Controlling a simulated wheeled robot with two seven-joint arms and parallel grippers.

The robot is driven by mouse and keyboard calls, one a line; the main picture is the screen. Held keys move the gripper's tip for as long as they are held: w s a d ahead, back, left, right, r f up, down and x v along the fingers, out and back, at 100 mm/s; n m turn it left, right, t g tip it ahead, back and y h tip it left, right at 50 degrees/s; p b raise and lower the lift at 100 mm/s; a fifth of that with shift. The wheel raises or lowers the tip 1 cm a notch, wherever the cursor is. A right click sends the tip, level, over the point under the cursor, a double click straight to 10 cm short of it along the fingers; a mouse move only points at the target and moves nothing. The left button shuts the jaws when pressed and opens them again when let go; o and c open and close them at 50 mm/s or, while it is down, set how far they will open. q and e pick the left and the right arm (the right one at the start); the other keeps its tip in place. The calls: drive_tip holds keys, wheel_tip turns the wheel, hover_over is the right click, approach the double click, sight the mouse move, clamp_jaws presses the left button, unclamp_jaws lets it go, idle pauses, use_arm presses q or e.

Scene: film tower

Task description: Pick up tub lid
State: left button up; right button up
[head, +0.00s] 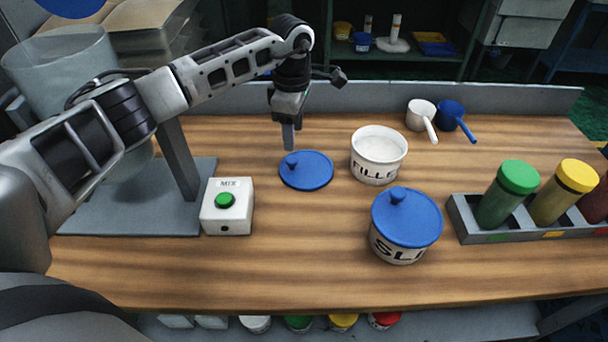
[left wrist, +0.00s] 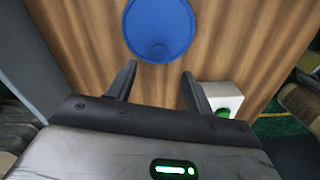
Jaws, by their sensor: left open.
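A round blue tub lid (head: 306,171) with a small knob lies flat on the wooden table, left of an open white tub (head: 378,155) with dark lettering and pale contents. My left gripper (head: 289,140) points down just above and behind the lid, apart from it. In the left wrist view the blue lid (left wrist: 159,30) is ahead of the two spread, empty fingers (left wrist: 158,90). A second blue lid (head: 407,217) sits on another white tub (head: 398,246) to the front right. My right gripper is not in view.
A white box with a green button (head: 228,206) stands left of the lid, beside a grey stand (head: 139,215). A grey rack (head: 466,224) holds capped bottles at the right. White and blue scoops (head: 421,115) lie at the back. The table front is clear.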

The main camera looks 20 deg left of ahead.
sight(292, 159)
use_arm(q)
wheel_tip(292, 159, down, 2)
drive_tip(key=shift+f+b, duration=0.1)
drive_tip(key=shift+b, duration=0.3)
drive_tip(key=shift+f, duration=0.35)
drive_tip(key=f+b, duration=0.3)
drive_tip(key=f, duration=0.1)
drive_tip(key=shift+a, duration=0.25)
drive_tip(key=shift+f, duration=0.3)
drive_tip(key=c, duration=1.1)
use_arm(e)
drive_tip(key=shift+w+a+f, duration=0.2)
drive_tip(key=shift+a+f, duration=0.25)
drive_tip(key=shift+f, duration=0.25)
